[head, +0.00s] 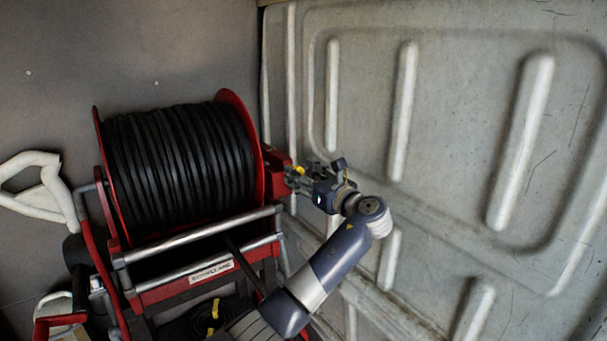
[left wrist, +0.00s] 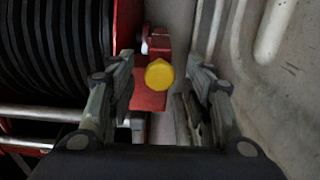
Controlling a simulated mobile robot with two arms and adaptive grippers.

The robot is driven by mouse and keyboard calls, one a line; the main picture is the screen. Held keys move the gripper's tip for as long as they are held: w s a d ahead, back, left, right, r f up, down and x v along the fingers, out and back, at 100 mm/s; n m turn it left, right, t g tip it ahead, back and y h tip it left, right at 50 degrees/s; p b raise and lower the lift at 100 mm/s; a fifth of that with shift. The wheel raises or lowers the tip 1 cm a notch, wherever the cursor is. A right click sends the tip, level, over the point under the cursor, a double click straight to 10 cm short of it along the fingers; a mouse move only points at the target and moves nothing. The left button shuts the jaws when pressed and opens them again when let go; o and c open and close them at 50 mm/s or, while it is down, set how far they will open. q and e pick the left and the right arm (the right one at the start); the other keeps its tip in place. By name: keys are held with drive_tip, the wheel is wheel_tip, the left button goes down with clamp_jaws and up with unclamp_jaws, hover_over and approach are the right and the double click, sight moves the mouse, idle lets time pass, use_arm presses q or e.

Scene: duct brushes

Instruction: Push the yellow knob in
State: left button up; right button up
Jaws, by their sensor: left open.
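The yellow knob (left wrist: 159,75) is round and sits on a red block of the reel frame, between my left gripper's fingers in the left wrist view. In the head view only a small yellow part of the knob (head: 300,170) shows beside the gripper. My left gripper (left wrist: 164,88) is open, with one finger on each side of the knob and no clear contact. In the head view my left gripper (head: 301,180) is at the right side of the reel. My right gripper is not in view.
A red reel (head: 262,165) wound with black hose (head: 180,165) stands left of the gripper. Silver rails (head: 195,236) run along its front. A ribbed grey wall panel (head: 460,120) is close on the right. A white handle (head: 45,190) is at the far left.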

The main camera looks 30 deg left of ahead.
use_arm(q)
drive_tip(key=shift+c, duration=0.6)
clamp_jaws()
drive_tip(key=shift+w+a+r+p, duration=0.15)
drive_tip(key=shift+a+p, duration=0.2)
drive_tip(key=shift+w+a+r+p, duration=0.1)
drive_tip(key=shift+a+p, duration=0.2)
drive_tip(key=shift+a, duration=0.05)
drive_tip(key=shift+w+a, duration=0.15)
drive_tip(key=shift+a, duration=0.2)
drive_tip(key=shift+f, duration=0.1)
drive_tip(key=shift+o, duration=0.6)
unclamp_jaws()
drive_tip(key=shift+w+a+f, duration=0.1)
drive_tip(key=shift+a+f, duration=0.05)
